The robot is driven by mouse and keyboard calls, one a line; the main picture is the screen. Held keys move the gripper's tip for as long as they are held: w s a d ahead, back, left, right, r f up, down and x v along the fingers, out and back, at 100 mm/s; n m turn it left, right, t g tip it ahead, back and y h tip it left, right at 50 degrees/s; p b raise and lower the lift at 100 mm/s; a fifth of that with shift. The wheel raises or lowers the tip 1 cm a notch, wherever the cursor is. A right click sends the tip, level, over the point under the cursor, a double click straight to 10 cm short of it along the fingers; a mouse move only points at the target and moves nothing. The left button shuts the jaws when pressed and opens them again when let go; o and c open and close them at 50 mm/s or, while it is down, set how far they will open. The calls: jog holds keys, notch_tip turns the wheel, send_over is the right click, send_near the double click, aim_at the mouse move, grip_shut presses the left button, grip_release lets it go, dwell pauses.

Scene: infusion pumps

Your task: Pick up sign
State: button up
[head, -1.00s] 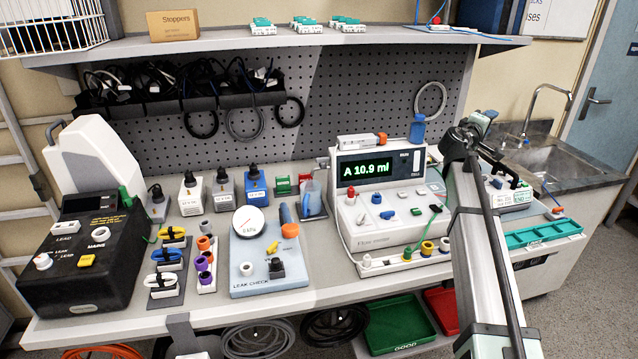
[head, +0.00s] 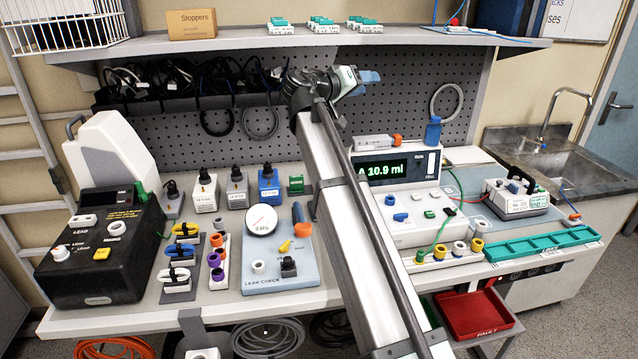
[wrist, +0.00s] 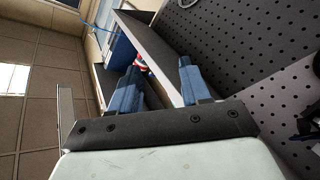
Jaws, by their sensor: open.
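I cannot tell for sure which thing is the sign. A white wall sign with blue lettering (head: 578,18) is at the top right of the head view, cut off by the edge. My gripper (head: 368,77) is in front of the pegboard, just below the upper shelf and well left of that wall sign. In the wrist view its two blue fingers (wrist: 160,82) stand apart, with nothing held between them. The shelf edge and a small red-and-white thing (wrist: 140,63) show beyond the fingers.
The upper shelf (head: 230,37) runs above my gripper, carrying a Stoppers box (head: 192,23). The pump (head: 395,200) is partly behind my arm. A black lead tester (head: 98,245) and leak-check board (head: 280,270) crowd the bench. A teal tray (head: 540,247) lies at right.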

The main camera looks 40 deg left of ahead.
jog(key=s+a+f+m+g, duration=0.2)
jog(key=s+a+m, duration=0.1)
jog(key=a, duration=0.4)
jog(key=w+a+f+m+g+y, duration=0.1)
jog(key=w+a+f+m+g, duration=0.35)
jog(key=f, duration=0.25)
jog(key=w+a+f+m+g+y, duration=0.25)
jog(key=a+f+g, duration=0.2)
jog(key=f, duration=0.35)
jog(key=w+a+f+m+g+y, duration=0.1)
jog(key=w+a+f+m+g, duration=0.3)
jog(key=f, duration=0.3)
jog(key=shift+g, duration=0.6)
jog(key=f, duration=0.8)
jog(key=shift+d+f, duration=0.4)
jog(key=shift+s+d+f, duration=0.1)
jog(key=shift+d+f, duration=0.1)
jog(key=shift+f, duration=1.15)
jog(key=shift+s+d+f, duration=0.1)
jog(key=shift+d+f, duration=0.05)
jog(key=shift+f, duration=1.15)
jog(key=shift+c, duration=0.5)
grip_shut()
